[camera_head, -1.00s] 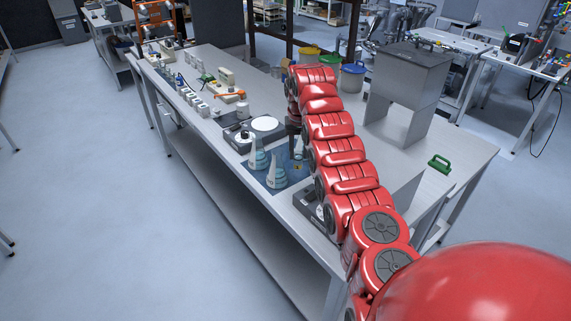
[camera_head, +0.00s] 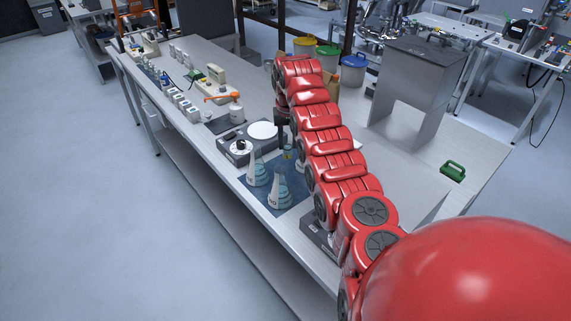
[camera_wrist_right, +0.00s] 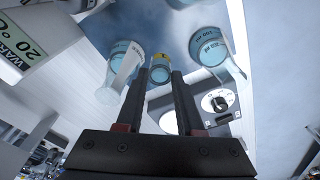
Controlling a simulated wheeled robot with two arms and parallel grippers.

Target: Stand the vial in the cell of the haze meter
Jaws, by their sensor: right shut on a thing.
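My right gripper (camera_wrist_right: 162,75) is shut on a small vial (camera_wrist_right: 160,64) with a yellow band, which shows between the fingertips in the right wrist view. In the head view the vial (camera_head: 288,153) hangs below my right gripper (camera_head: 283,138), near the blue mat and to the right of the hotplate; its height above the bench is hard to judge. I cannot tell for sure which instrument is the haze meter. A device with a 20 °C display (camera_wrist_right: 32,48) is at the left of the wrist view. My left gripper is out of view.
Two flasks (camera_head: 257,172) (camera_head: 279,190) with blue liquid stand on the blue mat (camera_head: 297,200). A hotplate (camera_head: 236,149) with a round white top is behind them.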

